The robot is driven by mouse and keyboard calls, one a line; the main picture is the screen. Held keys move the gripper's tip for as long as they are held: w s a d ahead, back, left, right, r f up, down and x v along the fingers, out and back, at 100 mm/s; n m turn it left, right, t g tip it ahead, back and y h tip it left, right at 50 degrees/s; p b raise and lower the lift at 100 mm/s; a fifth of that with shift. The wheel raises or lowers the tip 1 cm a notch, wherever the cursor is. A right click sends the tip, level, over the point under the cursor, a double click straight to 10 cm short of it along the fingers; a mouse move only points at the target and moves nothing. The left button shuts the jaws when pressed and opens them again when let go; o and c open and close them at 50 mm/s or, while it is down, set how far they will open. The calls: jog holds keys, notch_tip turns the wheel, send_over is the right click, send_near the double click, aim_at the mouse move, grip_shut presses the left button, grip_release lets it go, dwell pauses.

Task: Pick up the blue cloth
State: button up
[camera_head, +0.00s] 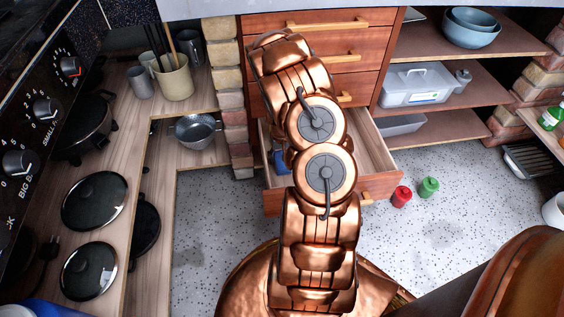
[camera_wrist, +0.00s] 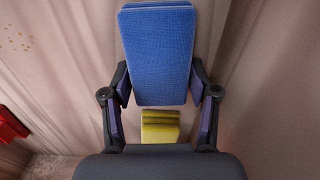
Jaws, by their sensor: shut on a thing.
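The blue cloth (camera_wrist: 158,50) is a flat, folded rectangle in the wrist view, between the two fingers of my gripper (camera_wrist: 160,88). The fingers press on its left and right sides, so the gripper is shut on it. In the head view a bit of blue cloth (camera_head: 281,160) shows inside the open drawer (camera_head: 376,150), left of my arm. My arm hides the gripper and most of the drawer's inside there.
A yellow folded item (camera_wrist: 160,127) lies below the cloth in the wrist view, and a red object (camera_wrist: 12,125) is at the left edge. Red (camera_head: 401,196) and green (camera_head: 428,187) items stand on the floor right of the drawer. A metal pan (camera_head: 194,131) is on the left shelf.

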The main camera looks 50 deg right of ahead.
notch_tip(320, 180, up, 18)
jog(key=p, duration=0.4)
dwell(0.3)
